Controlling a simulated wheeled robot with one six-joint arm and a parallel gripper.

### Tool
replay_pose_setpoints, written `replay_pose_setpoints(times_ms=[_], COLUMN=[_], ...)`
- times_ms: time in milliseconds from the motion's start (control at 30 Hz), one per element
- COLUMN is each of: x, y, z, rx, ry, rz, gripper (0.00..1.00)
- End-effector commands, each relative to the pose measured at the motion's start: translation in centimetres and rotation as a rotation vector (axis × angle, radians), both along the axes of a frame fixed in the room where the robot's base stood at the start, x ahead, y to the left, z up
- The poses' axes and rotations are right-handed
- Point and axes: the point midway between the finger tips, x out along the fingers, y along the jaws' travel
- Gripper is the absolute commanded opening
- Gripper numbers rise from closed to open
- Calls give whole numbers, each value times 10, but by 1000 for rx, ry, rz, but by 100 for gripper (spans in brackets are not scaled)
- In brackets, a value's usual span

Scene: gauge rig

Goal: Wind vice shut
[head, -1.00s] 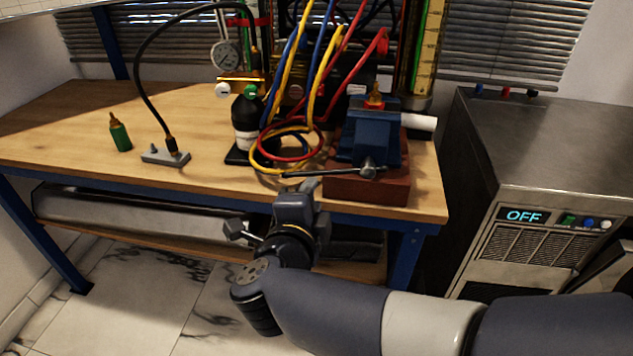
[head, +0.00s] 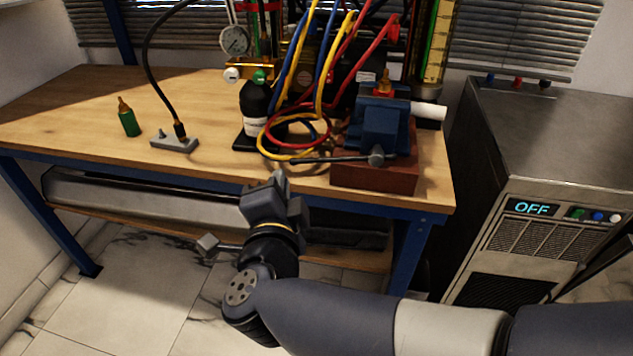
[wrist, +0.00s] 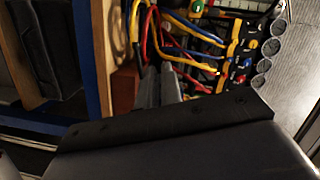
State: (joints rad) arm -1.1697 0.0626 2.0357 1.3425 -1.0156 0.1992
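The blue vice (head: 383,122) stands on a reddish-brown block (head: 375,174) at the bench's front right. Its grey handle bar (head: 325,160) lies nearly level across the front, reaching left from the screw hub (head: 376,157). My gripper (head: 277,181) is in front of the bench edge, below and left of the bar's left end, and appears apart from it. In the wrist view its two grey fingers (wrist: 163,86) stand close side by side; the gap is too unclear to judge, and no held thing shows. I cannot make out the vice there.
Red, yellow and blue hoses (head: 300,135) loop left of the vice. A black bottle (head: 256,108), a grey base with a bent black stem (head: 175,143) and a green bottle (head: 129,121) stand further left. A steel cabinet reading OFF (head: 530,208) is at right. The bench's front left is clear.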

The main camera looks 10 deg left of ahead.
Motion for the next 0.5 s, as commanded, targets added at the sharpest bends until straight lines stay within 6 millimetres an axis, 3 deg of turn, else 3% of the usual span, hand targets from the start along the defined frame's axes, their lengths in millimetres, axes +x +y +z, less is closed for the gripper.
replay_pose_setpoints(times_ms=[200, 367, 500], x=[-29, -63, -92], y=[80, 122, 141], z=[5, -10, -37], rx=[-378, -709, -1029], ry=[-231, -432, -618], rz=[433, 709, 915], gripper=[0, 0, 0])
